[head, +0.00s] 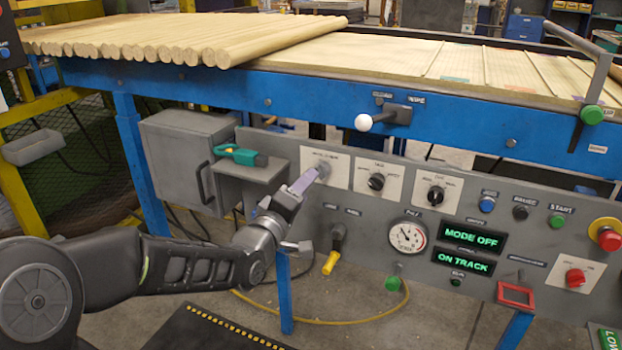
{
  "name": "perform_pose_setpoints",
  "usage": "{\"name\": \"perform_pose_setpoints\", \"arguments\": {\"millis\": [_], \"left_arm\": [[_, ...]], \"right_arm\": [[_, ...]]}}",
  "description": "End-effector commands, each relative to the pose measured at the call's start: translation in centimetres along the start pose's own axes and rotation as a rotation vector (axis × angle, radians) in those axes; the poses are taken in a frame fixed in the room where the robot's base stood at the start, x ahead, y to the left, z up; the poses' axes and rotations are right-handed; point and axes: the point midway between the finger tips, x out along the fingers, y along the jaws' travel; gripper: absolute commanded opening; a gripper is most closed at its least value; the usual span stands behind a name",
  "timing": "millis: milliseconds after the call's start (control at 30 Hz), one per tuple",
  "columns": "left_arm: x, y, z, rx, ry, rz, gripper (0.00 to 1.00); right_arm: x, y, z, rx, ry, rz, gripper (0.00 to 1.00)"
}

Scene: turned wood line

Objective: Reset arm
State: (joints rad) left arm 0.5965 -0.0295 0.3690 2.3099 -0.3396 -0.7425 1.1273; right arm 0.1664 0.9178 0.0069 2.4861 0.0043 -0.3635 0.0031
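My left arm comes in from the left, and its gripper (305,184) points up and right at the control panel. Its tip is at the leftmost rotary knob (323,167) on a white plate and partly covers it. I cannot tell whether it touches the knob, or whether the fingers are parted or closed on it. My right gripper is not in view. The displays on the panel read "MODE OFF" (473,238) and "ON TRACK" (463,261) in green.
A white-tipped lever (365,122) sticks out from the blue rail (290,97) above the panel. Wooden rods (180,38) lie on the line above. A grey box (190,155), a green tool (240,155) on a ledge and a yellow-handled lever (333,258) are near the arm.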

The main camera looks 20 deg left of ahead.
Motion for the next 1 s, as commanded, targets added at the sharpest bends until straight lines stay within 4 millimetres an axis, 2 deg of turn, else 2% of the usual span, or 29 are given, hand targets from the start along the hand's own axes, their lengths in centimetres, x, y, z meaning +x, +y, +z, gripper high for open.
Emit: {"name": "perform_pose_setpoints", "arguments": {"millis": [133, 600, 767, 867, 933, 1000], "left_arm": [[-0.8, 0.0, 0.0, -0.002, 0.001, 0.001, 0.54], [-0.8, 0.0, 0.0, 0.003, 0.0, 0.0, 0.54], [-0.8, -0.5, 0.1, 0.097, -0.006, -0.017, 0.54], [-1.0, -2.3, 0.3, 0.229, -0.016, -0.077, 0.54], [-1.4, -6.3, 1.2, 0.324, -0.057, -0.172, 0.54], [-1.9, -10.7, 3.5, 0.391, -0.135, -0.264, 0.54]], "right_arm": [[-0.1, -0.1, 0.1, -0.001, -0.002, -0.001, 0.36], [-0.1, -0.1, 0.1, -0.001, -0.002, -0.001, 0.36], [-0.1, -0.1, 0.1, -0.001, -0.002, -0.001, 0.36], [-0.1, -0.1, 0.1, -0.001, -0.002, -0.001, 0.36], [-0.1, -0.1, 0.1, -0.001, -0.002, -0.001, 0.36], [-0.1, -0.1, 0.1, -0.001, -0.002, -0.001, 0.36]]}}
